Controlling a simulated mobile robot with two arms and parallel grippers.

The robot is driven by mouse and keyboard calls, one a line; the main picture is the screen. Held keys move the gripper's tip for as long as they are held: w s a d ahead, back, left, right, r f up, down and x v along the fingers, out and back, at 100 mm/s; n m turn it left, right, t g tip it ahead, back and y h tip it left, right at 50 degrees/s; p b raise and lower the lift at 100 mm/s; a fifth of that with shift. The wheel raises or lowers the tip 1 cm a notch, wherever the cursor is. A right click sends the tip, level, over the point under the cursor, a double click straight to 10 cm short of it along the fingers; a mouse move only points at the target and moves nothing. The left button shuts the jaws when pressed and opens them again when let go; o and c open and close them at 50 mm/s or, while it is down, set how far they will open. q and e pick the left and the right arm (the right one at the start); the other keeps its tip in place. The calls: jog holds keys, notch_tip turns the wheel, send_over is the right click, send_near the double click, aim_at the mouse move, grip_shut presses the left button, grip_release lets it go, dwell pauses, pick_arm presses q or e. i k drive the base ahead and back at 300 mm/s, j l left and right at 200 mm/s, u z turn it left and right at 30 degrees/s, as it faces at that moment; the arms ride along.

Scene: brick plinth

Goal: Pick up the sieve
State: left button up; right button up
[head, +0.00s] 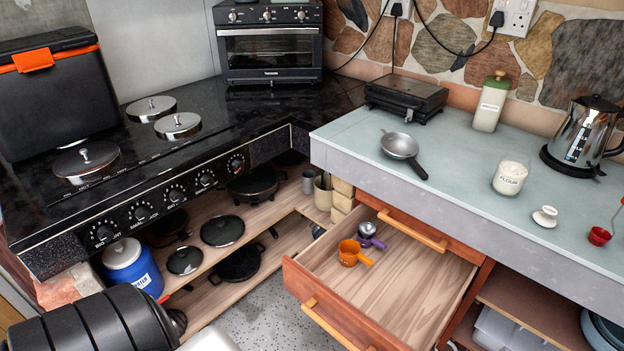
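A round metal utensil with a dark handle, which looks like the sieve (399,145), lies on the pale blue-grey counter (455,190), its handle pointing toward the front right. I cannot make out any mesh in it. Neither of my grippers is in view; a dark part that looks like my arm shows at the lower left, far from the sieve.
An open drawer (400,310) below the counter holds an orange cup (350,253) and a purple-handled one (370,240). A sandwich press (406,97), green-lidded jar (490,103), flour jar (510,177) and kettle (583,130) stand on the counter. Room around the sieve is clear.

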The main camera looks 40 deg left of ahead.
aim_at(396, 146)
jog(key=u, duration=1.05)
